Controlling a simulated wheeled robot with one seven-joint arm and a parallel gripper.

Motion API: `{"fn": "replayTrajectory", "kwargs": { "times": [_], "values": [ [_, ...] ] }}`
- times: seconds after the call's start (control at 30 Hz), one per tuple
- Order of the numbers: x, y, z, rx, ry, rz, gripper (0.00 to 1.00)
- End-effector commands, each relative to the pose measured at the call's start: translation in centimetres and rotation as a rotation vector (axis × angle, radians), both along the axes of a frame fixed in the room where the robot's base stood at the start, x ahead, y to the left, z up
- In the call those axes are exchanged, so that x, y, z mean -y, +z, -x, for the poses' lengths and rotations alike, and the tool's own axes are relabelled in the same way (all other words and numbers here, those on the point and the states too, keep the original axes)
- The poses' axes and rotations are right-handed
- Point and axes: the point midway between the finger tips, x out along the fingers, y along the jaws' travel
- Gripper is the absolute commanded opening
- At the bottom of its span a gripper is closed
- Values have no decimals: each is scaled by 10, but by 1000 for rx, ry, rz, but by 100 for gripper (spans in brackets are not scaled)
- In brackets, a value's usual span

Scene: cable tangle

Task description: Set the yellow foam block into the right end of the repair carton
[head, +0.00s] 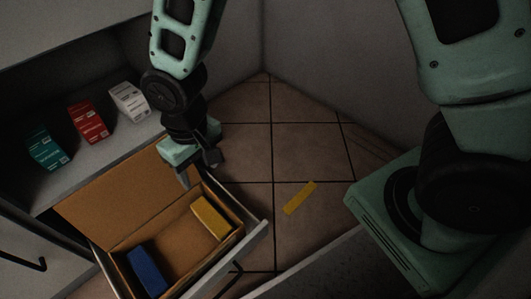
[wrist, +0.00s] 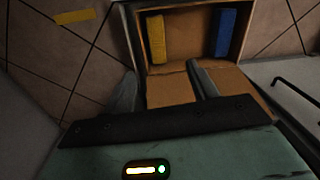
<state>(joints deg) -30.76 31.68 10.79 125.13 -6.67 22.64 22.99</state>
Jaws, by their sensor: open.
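The repair carton (head: 182,240) is an open cardboard box sitting in a pulled-out drawer in the head view. The yellow foam block (head: 211,218) lies inside the carton at its right end, and a blue block (head: 147,270) lies at its left end. My gripper (head: 199,173) is above the carton's back right edge, open and empty. In the wrist view the fingers (wrist: 165,85) are spread apart over a carton flap. The yellow block (wrist: 156,39) and blue block (wrist: 225,32) show beyond the fingertips, apart from them.
Teal (head: 47,149), red (head: 88,122) and white (head: 129,101) small boxes stand on a shelf behind the drawer. A flat yellow strip (head: 299,198) lies on the tiled floor right of the drawer (head: 256,232). The floor around the strip is clear.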

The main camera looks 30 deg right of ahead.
Motion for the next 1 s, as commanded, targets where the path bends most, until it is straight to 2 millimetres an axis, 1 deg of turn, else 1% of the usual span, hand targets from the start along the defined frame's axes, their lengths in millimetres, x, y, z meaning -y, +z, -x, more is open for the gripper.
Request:
{"fn": "replayTrajectory", "kwargs": {
  "times": [0.03,0.1,0.17,0.3,0.4,0.53,0.7,0.83,1.0],
  "values": [
    [5,19,7,7,14,-8,58],
    [12,40,21,8,45,-14,58],
    [19,56,32,9,69,-17,58],
    [38,90,62,16,131,-19,58],
    [52,108,84,22,173,-17,58],
    [69,124,110,29,219,-10,58],
    [82,132,129,33,254,-2,58],
    [85,134,134,34,264,1,58],
    [85,134,135,33,264,0,58]
  ]
}}
